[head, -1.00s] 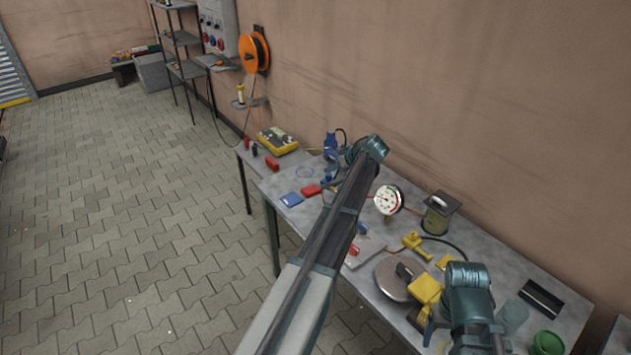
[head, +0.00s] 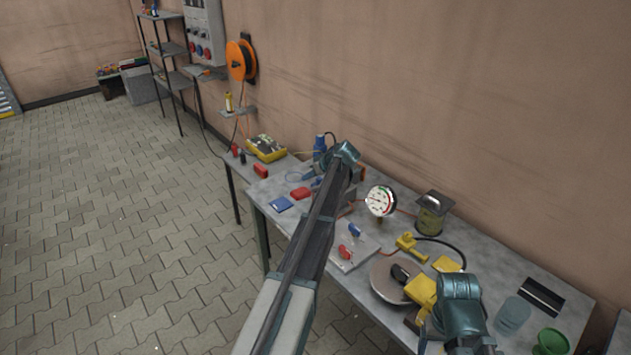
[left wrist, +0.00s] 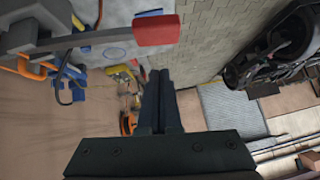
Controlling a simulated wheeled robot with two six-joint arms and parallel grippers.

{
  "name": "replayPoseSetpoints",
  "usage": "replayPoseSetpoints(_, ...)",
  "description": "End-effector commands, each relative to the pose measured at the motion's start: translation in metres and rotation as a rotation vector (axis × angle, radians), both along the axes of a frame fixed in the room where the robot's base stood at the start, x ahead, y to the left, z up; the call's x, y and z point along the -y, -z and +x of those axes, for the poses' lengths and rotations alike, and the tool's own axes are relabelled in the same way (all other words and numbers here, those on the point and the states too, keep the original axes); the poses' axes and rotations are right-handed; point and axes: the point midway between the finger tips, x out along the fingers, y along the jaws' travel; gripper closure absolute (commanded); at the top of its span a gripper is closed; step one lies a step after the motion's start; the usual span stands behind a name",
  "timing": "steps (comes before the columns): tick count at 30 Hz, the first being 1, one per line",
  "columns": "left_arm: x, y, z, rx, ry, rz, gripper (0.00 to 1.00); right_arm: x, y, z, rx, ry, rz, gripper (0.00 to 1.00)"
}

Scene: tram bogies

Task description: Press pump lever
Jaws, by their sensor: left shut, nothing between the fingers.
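A red grip (head: 301,192) at the end of a bar, probably the pump lever, lies over the bench just left of my left arm. In the left wrist view the red grip (left wrist: 156,30) sits on a grey bar leading left to a blue-grey body (left wrist: 38,42), probably the pump. The head view hides most of that body behind my arm. My left gripper (left wrist: 158,78) is shut and empty, its fingertips apparently just below the grip in the picture. I cannot tell whether they touch. My right gripper is out of view; only part of that arm shows.
A yellow tool (head: 410,246), a grinder-like yellow tool (head: 420,290) and a green cup (head: 552,342) crowd the bench's right. A blue box (head: 281,204) lies near its front edge.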

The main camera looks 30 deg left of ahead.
Motion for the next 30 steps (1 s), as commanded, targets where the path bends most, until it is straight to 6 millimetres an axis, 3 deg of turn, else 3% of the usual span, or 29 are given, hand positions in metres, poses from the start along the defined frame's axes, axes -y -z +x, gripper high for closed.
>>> replayPoseSetpoints(1, -0.008, 0.015, 0.003, 0.000, -0.001, 0.000, 1.00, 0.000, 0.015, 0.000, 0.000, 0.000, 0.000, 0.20)
replayPoseSetpoints(9, -0.013, 0.047, -0.001, -0.001, -0.001, 0.000, 1.00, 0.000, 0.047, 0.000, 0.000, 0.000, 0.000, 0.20)
replayPoseSetpoints(24, -0.014, 0.052, -0.003, 0.001, -0.001, 0.000, 1.00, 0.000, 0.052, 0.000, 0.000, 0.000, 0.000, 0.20)
replayPoseSetpoints(30, -0.015, 0.067, -0.008, 0.043, -0.001, -0.017, 1.00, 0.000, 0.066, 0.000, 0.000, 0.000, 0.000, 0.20)
